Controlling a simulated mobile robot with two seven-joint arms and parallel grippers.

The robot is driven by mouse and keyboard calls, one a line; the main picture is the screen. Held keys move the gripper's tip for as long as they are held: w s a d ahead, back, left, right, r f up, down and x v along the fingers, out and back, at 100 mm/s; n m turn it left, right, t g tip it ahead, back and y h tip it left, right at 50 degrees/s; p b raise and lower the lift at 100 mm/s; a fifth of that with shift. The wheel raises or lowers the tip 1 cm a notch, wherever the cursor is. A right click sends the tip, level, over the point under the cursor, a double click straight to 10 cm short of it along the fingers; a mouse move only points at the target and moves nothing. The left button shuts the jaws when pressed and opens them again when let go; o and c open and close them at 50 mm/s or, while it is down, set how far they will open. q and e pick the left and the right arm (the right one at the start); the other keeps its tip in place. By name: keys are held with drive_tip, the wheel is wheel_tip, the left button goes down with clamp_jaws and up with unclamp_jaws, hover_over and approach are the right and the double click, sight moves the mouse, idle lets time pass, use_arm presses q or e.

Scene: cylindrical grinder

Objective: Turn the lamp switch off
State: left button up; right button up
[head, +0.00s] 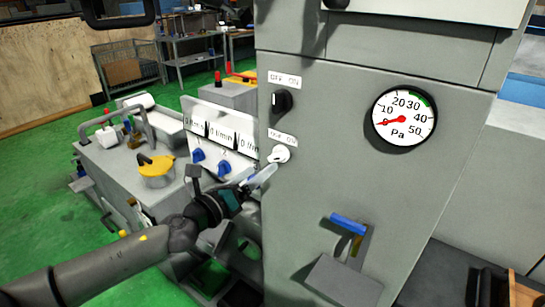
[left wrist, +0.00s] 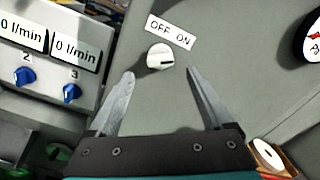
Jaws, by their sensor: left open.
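A white round knob (head: 279,154) sits on the grey machine cabinet under an OFF/ON label (head: 283,136). In the left wrist view the white knob (left wrist: 160,56) has a dark mark pointing right, on the ON side. A second, black knob (head: 282,101) sits above it under its own OFF/ON label (head: 285,80). The frames do not name which is the lamp switch. My left gripper (head: 266,174) is open just below the white knob. In the wrist view its fingers (left wrist: 161,78) stand apart on either side below the knob, not visibly touching it. My right gripper is not in view.
A round Pa gauge (head: 404,117) is right of the knobs. A blue-handled lever (head: 348,224) sits lower on the cabinet. Left of it, a white flow-meter panel (head: 232,128) with blue knobs (head: 224,168) stands close to my left gripper. Green floor (head: 40,165) is open at left.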

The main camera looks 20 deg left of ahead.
sight(274, 159)
use_arm(q)
drive_tip(key=shift+x, duration=3.2)
drive_tip(key=shift+c, duration=0.2)
clamp_jaws()
drive_tip(key=n+p, duration=0.1)
drive_tip(key=n, duration=0.4)
drive_tip(key=shift+n, duration=0.3)
drive_tip(key=n+p, duration=0.2)
drive_tip(key=n, duration=0.4)
drive_tip(key=shift+n+p, duration=0.3)
drive_tip(key=shift+o, duration=0.2)
unclamp_jaws()
